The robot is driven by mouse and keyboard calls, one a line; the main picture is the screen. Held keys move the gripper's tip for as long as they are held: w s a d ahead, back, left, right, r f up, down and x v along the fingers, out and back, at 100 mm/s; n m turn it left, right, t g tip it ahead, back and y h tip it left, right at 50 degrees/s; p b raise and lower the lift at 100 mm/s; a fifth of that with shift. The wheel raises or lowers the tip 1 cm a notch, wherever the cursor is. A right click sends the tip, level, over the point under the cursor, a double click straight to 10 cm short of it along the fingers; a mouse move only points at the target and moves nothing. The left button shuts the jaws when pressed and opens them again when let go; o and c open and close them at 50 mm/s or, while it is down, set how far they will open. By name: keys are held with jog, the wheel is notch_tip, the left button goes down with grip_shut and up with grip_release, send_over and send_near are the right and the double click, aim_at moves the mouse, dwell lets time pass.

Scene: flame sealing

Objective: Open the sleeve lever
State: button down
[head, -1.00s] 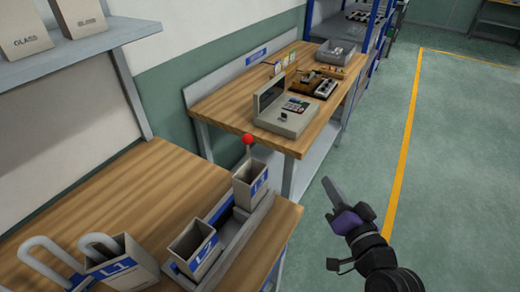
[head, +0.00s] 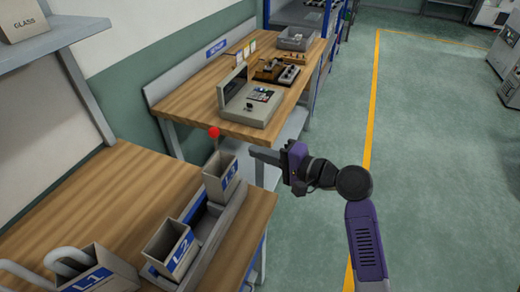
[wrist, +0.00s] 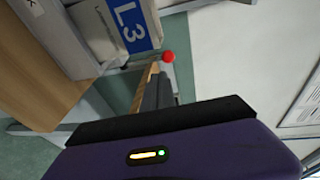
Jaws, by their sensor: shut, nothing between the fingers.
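A red ball knob (head: 213,132), seemingly the end of the lever, stands just behind the grey bin labelled L3 (head: 221,178) at the bench's far end. Its stem is mostly hidden by the bin. My gripper (head: 253,152) is shut and empty, held in the air to the right of the knob and pointing left toward it, clearly apart in the head view. In the wrist view the red knob (wrist: 168,56) shows just beyond the tip of my fingers (wrist: 157,85), beside the L3 label (wrist: 131,24).
Bins L2 (head: 171,248) and L1 (head: 93,272) stand nearer along the wooden bench (head: 110,190). White curved pieces (head: 68,256) rise by L1. A second bench (head: 190,105) beyond carries a grey case (head: 246,102). Open floor (head: 430,150) lies to the right.

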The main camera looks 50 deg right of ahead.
jog(key=p, duration=0.2)
send_near(213, 133)
jog(key=w+f, duration=0.2)
jog(key=w, duration=0.3)
jog(key=shift+w+f, duration=0.3)
jog(key=shift+w, duration=0.05)
jog(key=w, duration=0.1)
jog(key=w+a, duration=0.1)
jog(key=w+r+p, duration=0.1)
jog(key=shift+w+a, duration=0.2)
jog(key=shift+w, duration=0.15)
jog(key=shift+w+a, duration=0.15)
jog(key=shift+w, duration=0.35)
